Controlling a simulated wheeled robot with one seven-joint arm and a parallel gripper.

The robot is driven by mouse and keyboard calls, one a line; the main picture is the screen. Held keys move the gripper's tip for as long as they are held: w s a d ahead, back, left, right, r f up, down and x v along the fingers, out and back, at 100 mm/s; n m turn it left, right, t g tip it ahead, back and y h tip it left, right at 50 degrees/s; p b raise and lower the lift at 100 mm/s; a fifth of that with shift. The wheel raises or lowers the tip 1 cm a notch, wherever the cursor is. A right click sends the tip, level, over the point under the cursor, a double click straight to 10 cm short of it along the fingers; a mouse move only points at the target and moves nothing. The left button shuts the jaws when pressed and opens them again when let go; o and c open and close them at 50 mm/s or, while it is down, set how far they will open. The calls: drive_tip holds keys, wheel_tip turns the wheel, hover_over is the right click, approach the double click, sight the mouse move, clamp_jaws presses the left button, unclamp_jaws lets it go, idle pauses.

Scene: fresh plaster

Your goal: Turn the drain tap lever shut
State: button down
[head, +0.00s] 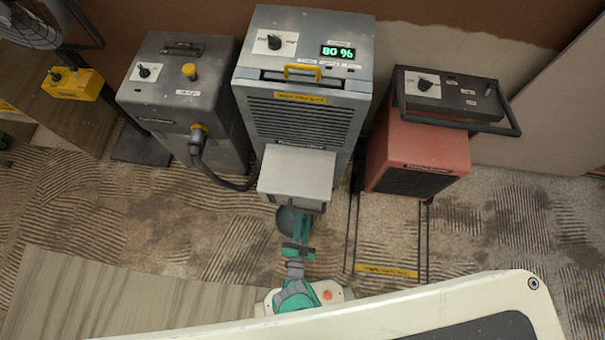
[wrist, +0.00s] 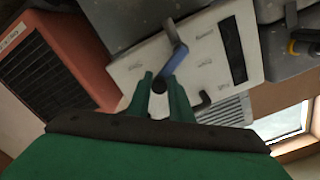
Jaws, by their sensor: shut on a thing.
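The drain tap lever (wrist: 181,55) shows in the wrist view as a bent blue-grey bar standing out from a pale panel (wrist: 207,62). My gripper (wrist: 160,83), with green fingers, is shut on the lever's dark rounded end. The lever slants from the fingers up and to the right, then bends up to the left at its top. In the head view my arm reaches to the front of the grey dehumidifier (head: 302,122), below its pale box-shaped front part (head: 297,172). The lever and my fingertips are hidden there.
A red heater (head: 418,157) stands close on the right, with a thin black frame (head: 388,271) on the floor. A dark grey machine (head: 185,90) stands on the left, with a hose (head: 222,181) running to the dehumidifier. Ridged carpet is open at far left and right.

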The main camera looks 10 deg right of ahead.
drive_tip(key=shift+a, duration=0.35)
drive_tip(key=shift+s+d, duration=0.15)
drive_tip(key=shift+d, duration=0.1)
drive_tip(key=c, duration=1.6)
unclamp_jaws()
drive_tip(key=shift+c, duration=0.2)
drive_tip(key=v, duration=1.1)
drive_tip(key=shift+d+r, duration=0.1)
